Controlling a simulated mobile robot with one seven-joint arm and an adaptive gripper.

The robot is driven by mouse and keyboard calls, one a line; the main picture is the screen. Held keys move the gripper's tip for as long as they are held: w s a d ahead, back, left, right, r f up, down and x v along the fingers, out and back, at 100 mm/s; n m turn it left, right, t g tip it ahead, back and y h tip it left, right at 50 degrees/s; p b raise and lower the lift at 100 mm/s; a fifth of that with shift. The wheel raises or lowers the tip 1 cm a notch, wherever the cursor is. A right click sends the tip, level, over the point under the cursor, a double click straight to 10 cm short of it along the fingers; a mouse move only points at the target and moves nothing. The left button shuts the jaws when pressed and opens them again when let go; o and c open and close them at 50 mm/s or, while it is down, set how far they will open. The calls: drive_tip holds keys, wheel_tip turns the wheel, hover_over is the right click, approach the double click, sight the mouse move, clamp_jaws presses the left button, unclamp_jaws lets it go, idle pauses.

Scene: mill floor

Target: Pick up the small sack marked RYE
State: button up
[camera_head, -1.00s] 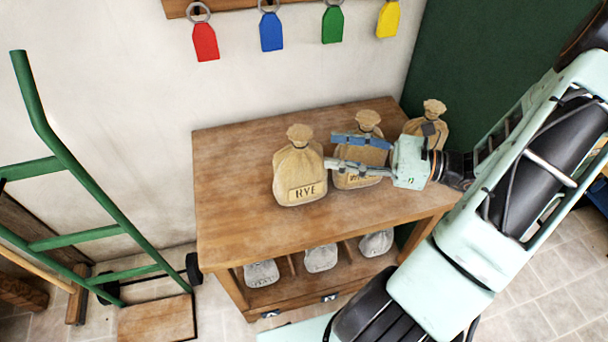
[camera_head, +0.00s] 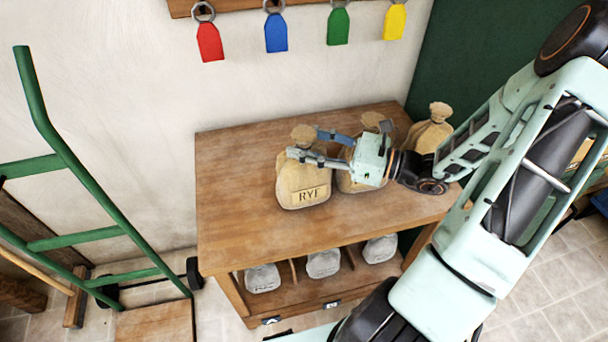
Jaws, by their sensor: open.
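The small tan sack marked RYE (camera_head: 304,187) stands upright on the wooden table, its label facing me and its tied neck at the top. My gripper (camera_head: 306,146) is open, reaching in from the right. Its two fingers lie at the height of the sack's neck, one in front and one behind as far as I can see. I cannot tell whether they touch it. A second tan sack (camera_head: 347,182) stands just right of the RYE sack, mostly hidden behind my gripper. A third tan sack (camera_head: 428,134) stands at the back right, its lower part partly covered by my arm.
The wooden table (camera_head: 232,188) is clear on its left. Several grey-white sacks (camera_head: 262,278) sit in the shelf below. A green hand truck (camera_head: 95,210) stands at the left. Coloured tags (camera_head: 274,32) hang on the wall above.

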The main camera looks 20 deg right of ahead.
drive_tip(key=shift+w+a, duration=0.15)
clamp_jaws()
idle(0.4)
drive_tip(key=shift+r, duration=0.1)
